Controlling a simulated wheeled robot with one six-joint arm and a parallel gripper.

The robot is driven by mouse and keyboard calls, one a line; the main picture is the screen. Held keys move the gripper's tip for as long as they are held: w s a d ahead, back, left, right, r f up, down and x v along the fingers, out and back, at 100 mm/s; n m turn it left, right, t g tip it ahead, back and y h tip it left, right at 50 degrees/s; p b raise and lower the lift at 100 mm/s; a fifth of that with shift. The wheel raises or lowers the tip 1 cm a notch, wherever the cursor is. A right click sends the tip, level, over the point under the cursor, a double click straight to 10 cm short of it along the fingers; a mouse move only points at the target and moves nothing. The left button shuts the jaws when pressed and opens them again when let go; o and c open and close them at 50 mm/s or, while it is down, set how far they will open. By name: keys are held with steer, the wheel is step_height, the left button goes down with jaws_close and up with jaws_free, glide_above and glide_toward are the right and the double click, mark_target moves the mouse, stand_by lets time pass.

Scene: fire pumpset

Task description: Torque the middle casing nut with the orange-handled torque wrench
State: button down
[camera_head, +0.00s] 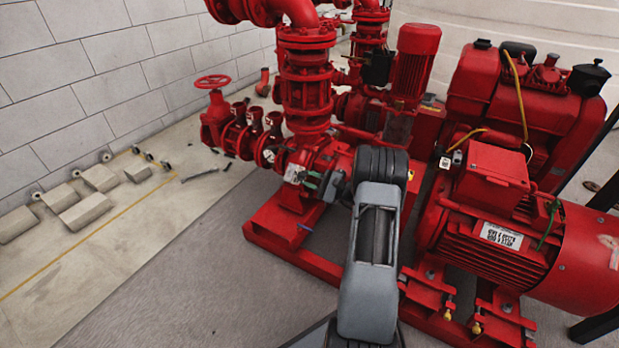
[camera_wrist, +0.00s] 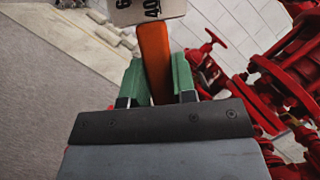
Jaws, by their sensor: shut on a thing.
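My gripper (camera_wrist: 158,80) has two green fingers closed on an orange handle (camera_wrist: 154,55), which I take to be the torque wrench, in the wrist view. The handle runs up between the fingers. A pale block with black printed characters (camera_wrist: 148,10) sits at the handle's far end, cut by the frame's top edge. In the head view my gripper (camera_head: 322,184) is beside the red pump casing (camera_head: 305,165), partly behind my grey arm. The orange handle cannot be made out there. I cannot make out the middle casing nut or whether the wrench touches anything.
A red handwheel valve (camera_head: 213,105) stands left of the casing; a handwheel (camera_wrist: 213,38) also shows in the wrist view. A red motor (camera_head: 510,235) and engine (camera_head: 530,100) fill the right. Pale blocks (camera_head: 85,212) lie by the wall. The floor at left front is clear.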

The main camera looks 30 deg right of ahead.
steer(key=shift+w, duration=0.1)
stand_by(0.5)
steer(key=shift+w+a, duration=0.35)
steer(key=shift+w, duration=0.35)
steer(key=shift+w+a, duration=0.4)
steer(key=shift+w, duration=0.3)
steer(key=shift+w+a, duration=0.35)
steer(key=shift+w, duration=0.35)
steer(key=shift+w+a+b, duration=0.25)
steer(key=shift+w+a, duration=0.05)
steer(key=shift+w, duration=0.25)
steer(key=shift+w+a+b, duration=0.25)
steer(key=shift+w+a, duration=0.05)
steer(key=shift+w, duration=0.25)
steer(key=shift+d+r, duration=0.1)
steer(key=shift+r, duration=0.1)
steer(key=w+d+r+m+t+h+p, duration=0.2)
steer(key=w+d+r+m+t+p, duration=0.1)
steer(key=d+m, duration=0.7)
steer(key=shift+w+d+r+t+p, duration=0.15)
steer(key=shift+w+r+t+p, duration=0.25)
steer(key=shift+w+r, duration=1)
steer(key=shift+s+d+r, duration=0.1)
stand_by(0.4)
steer(key=shift+s+a+n+g, duration=0.3)
steer(key=shift+a+n, duration=0.1)
steer(key=shift+a, duration=0.15)
stand_by(0.6)
